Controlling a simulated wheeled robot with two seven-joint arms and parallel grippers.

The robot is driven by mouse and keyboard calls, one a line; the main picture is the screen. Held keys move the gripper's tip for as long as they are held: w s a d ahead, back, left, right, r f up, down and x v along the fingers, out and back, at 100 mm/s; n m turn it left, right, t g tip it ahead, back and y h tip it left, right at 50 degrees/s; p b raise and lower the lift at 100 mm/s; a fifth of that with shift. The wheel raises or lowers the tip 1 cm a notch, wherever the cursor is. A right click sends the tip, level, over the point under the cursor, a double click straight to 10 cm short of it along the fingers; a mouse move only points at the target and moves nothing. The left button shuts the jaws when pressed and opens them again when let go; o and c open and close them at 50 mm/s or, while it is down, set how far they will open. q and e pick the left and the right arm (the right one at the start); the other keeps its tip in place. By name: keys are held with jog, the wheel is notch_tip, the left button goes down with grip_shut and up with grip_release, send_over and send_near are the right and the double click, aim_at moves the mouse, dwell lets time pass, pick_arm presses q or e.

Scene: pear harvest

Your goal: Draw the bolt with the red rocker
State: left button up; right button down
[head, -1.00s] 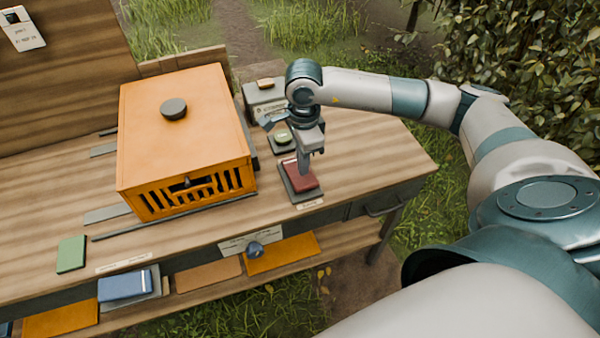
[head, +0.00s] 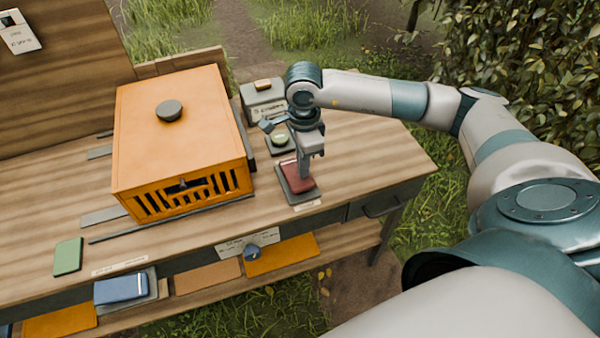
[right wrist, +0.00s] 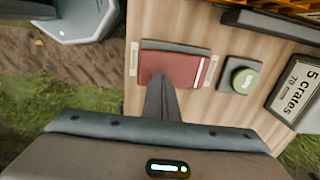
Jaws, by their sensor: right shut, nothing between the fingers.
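The red rocker (head: 297,178) sits on a dark base plate on the bench, right of the orange crate. It also shows in the right wrist view (right wrist: 172,68), with a pale stripe near one end. My right gripper (head: 304,176) points down with its fingers shut and empty. Its fingertips are at the rocker, overlapping it in both views; I cannot tell whether they press on it. The orange crate (head: 175,125) is closed, with a grey knob on top. A small dark bolt-like piece (head: 183,184) shows at its slatted front. My left gripper is not in view.
A green round button (head: 280,138) stands behind the rocker, and a grey labelled box (head: 263,100) behind that. A green block (head: 68,256) lies at the bench's front left. A blue knob (head: 252,251) is on the bench front. The bench right of the rocker is clear.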

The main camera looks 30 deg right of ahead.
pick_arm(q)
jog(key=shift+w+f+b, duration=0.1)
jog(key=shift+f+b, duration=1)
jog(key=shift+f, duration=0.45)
pick_arm(e)
jog(key=shift+s+d+f, duration=0.1)
jog(key=shift+d+f, duration=0.1)
jog(key=shift+f, duration=0.45)
jog(key=shift+d+f, duration=0.2)
jog(key=shift+f, duration=0.4)
jog(key=shift+s+d+f, duration=0.1)
jog(key=shift+d+f, duration=0.1)
jog(key=shift+f, duration=0.45)
jog(key=shift+r, duration=0.1)
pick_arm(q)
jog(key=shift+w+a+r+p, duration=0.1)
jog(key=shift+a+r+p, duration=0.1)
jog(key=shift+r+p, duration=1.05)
pick_arm(e)
jog(key=shift+w+a+r, duration=0.1)
jog(key=shift+a+r, duration=0.15)
jog(key=shift+r, duration=0.95)
jog(key=shift+w+a+r, duration=0.1)
jog(key=shift+a+r, duration=0.1)
jog(key=shift+r, duration=1.05)
jog(key=shift+a+r, duration=0.25)
jog(key=shift+r, duration=1.05)
